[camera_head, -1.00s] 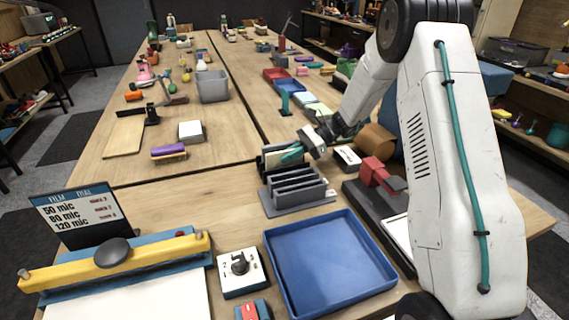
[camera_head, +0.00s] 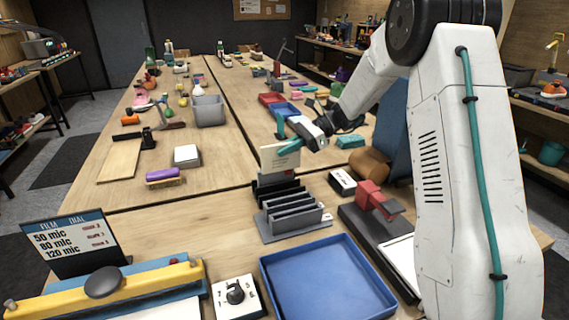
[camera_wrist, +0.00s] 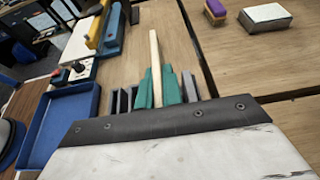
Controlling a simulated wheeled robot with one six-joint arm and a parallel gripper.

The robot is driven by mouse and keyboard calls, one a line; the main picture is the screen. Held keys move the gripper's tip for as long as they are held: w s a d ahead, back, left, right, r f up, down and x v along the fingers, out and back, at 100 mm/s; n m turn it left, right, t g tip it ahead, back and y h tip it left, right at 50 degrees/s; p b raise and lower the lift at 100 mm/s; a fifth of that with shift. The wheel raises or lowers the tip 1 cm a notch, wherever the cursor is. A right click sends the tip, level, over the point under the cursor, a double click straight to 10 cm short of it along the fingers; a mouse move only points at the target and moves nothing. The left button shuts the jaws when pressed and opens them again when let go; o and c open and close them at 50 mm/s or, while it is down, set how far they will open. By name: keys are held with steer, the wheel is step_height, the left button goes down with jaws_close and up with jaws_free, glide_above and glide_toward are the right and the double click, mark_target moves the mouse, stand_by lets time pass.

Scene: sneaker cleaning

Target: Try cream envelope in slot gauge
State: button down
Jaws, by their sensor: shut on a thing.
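The cream envelope (camera_head: 278,162) stands roughly upright in my gripper (camera_head: 286,143), above and behind the slotted stand in the head view. My gripper's teal fingers are shut on it. In the wrist view the envelope (camera_wrist: 155,65) shows edge-on as a thin pale strip between the fingers (camera_wrist: 157,88). The grey slot gauge (camera_head: 296,222), with several upright plates and gaps between them, stands on the table in front of the envelope. Its plates (camera_wrist: 119,103) are partly hidden behind my fingers in the wrist view. The envelope appears to be out of the slots.
A blue tray (camera_head: 328,280) lies in front of the gauge. A dial box (camera_head: 236,297) and a yellow-barred sealer (camera_head: 105,285) are at front left. Bare table lies left of the gauge.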

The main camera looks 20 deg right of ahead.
steer(key=s+r, duration=0.3)
steer(key=s, duration=1)
step_height(320, 180, down, 7)
steer(key=shift+a+r, duration=0.15)
steer(key=shift+a, duration=0.05)
steer(key=shift+f, duration=3.1)
stand_by(0.9)
steer(key=c, duration=1.5)
jaws_free()
steer(key=shift+v, duration=3.85)
